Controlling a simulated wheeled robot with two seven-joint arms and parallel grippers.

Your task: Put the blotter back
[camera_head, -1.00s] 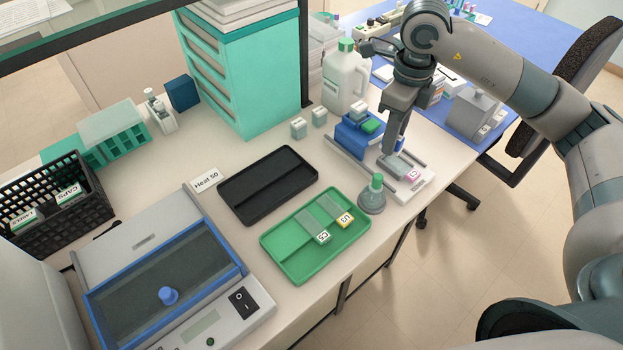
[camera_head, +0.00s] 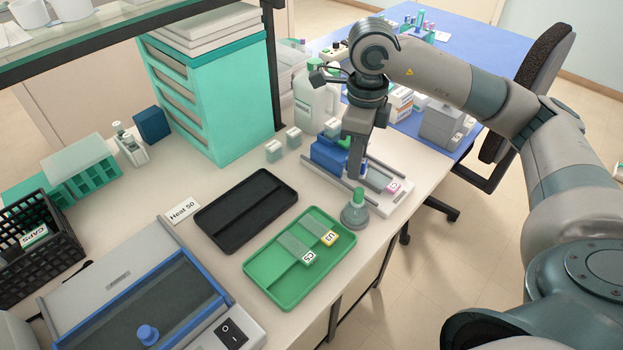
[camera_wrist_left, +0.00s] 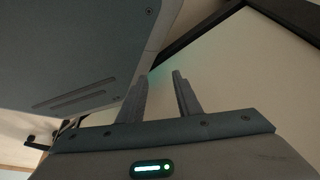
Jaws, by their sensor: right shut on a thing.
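My right gripper (camera_head: 356,172) points down over the slide station, between the blue block and the flask with the green cap. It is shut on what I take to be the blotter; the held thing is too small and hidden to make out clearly. A slide (camera_head: 377,180) with a pink label lies on the white station (camera_head: 398,204), right of the fingers. The blue block (camera_head: 326,154) stands behind them, its right part hidden by the gripper. My left gripper (camera_wrist_left: 160,80) shows in the left wrist view, fingers apart and empty.
A green tray (camera_head: 262,272) holds two labelled slides. A black tray (camera_head: 236,219) lies left of it. A white jug (camera_head: 314,105) stands behind the station.

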